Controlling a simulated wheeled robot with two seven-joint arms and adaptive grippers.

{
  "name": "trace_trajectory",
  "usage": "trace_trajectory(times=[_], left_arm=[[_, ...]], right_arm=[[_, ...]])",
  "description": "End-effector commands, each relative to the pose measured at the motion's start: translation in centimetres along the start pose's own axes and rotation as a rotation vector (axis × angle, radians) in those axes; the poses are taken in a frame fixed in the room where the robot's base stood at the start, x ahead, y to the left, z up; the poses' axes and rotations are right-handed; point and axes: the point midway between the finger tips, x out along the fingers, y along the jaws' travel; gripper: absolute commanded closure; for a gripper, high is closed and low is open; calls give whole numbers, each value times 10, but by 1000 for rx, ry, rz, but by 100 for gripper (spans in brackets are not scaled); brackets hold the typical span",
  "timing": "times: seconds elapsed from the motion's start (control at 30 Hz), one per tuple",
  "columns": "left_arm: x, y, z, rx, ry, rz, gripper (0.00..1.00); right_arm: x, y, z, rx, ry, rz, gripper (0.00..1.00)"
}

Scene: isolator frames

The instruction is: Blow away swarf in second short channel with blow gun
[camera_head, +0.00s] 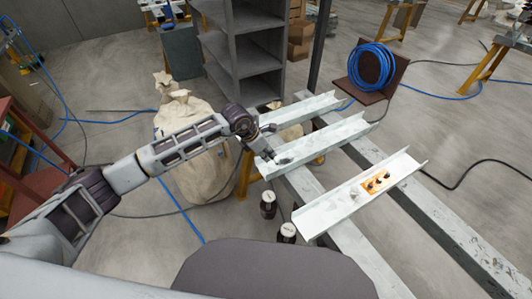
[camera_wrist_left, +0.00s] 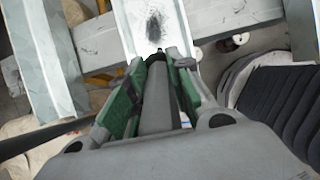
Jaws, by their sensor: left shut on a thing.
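Three pale metal channels lie across two grey beams: a back one (camera_head: 300,109), a middle short one (camera_head: 335,137) and a front one (camera_head: 340,203). My left gripper (camera_head: 266,152) is at the left end of the middle channel, just above it. In the left wrist view its green-padded fingers (camera_wrist_left: 160,68) are shut around the grey blow gun (camera_wrist_left: 157,108), whose dark tip points at a channel (camera_wrist_left: 130,22). A dark patch of swarf (camera_wrist_left: 155,25) lies on that channel's floor, just beyond the tip. In the head view the gun is hardly distinguishable. My right gripper is not in view.
An orange plate with black knobs (camera_head: 376,182) lies in the front channel. Two dark jars (camera_head: 268,204) (camera_head: 287,232) stand below the channels' left ends. A pale sack (camera_head: 205,165) and grey shelves (camera_head: 245,55) stand behind my arm. A coiled blue hose (camera_head: 371,66) stands at the back.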

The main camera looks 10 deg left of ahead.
Motion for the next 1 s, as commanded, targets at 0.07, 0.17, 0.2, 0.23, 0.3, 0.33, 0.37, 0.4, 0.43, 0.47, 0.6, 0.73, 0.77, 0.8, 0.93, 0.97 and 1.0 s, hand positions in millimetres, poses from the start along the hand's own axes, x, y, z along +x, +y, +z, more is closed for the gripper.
trace_trajectory(times=[0.07,0.17,0.2,0.23,0.3,0.33,0.37,0.4,0.43,0.47,0.6,0.73,0.77,0.8,0.93,0.97,1.0], left_arm=[[1,0,2,0,-1,0,100],[2,0,3,0,-1,1,100],[2,0,4,0,-1,1,100],[3,0,4,0,-1,1,100],[3,0,5,0,-1,1,100],[4,0,6,0,-1,1,100],[4,0,6,0,-1,1,100],[4,0,7,0,-1,0,100],[5,0,8,0,-1,0,100],[5,0,8,0,-1,0,100],[6,0,10,0,-1,0,100],[8,0,12,0,-1,0,100],[8,0,12,0,-1,0,100],[8,0,13,0,0,0,100],[9,0,14,0,0,0,100],[10,0,14,0,0,0,100],[10,0,15,0,1,0,100]], right_arm=[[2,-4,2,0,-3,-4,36],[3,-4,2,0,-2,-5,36],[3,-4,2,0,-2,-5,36],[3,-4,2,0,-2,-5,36],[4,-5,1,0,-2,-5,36],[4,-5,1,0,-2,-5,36],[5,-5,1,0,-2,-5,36],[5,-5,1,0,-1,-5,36],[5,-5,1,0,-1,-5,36],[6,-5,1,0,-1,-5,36],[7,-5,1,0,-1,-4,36],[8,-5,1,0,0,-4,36],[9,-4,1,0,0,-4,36],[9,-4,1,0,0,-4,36],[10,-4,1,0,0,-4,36],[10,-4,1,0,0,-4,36],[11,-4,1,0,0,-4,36]])
